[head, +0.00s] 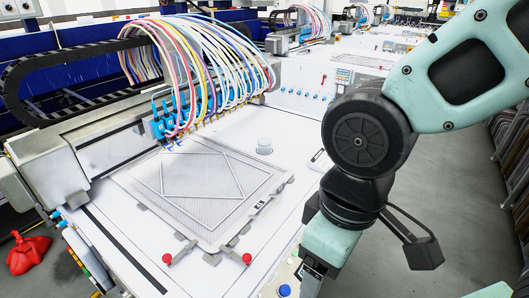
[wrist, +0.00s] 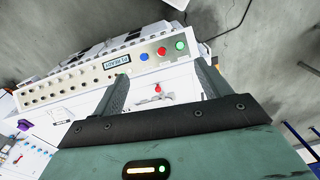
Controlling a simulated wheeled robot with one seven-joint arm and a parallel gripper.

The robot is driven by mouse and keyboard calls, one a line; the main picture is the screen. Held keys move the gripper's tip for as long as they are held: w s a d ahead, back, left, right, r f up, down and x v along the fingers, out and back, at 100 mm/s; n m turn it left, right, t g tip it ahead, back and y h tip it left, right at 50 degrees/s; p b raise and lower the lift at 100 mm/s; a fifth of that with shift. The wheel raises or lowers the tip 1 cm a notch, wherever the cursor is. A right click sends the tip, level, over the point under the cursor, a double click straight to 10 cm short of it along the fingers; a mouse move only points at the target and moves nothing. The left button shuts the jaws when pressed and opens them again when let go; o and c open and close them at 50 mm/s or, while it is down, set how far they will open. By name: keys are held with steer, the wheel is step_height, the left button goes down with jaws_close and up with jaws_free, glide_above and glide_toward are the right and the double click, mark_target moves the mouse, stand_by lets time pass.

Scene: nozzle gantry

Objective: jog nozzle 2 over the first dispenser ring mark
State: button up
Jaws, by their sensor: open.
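A row of blue nozzle blocks (head: 178,117) with coloured hoses hangs on the gantry (head: 110,140) at the back edge of the white machine bed in the head view. I cannot tell which nozzle is number 2. A framed mesh plate (head: 200,187) lies on the bed in front of the nozzles. No ring mark can be made out on it. A control panel with a small display (wrist: 117,61), a blue button (wrist: 144,57), a red button (wrist: 161,53), a green button (wrist: 180,45) and a row of knobs (wrist: 65,85) faces my open, empty gripper (wrist: 162,75).
A red bag (head: 27,254) lies on the floor at left. Grey floor (head: 440,190) is open at right.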

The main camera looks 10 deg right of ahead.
jaws_close()
stand_by(1.6)
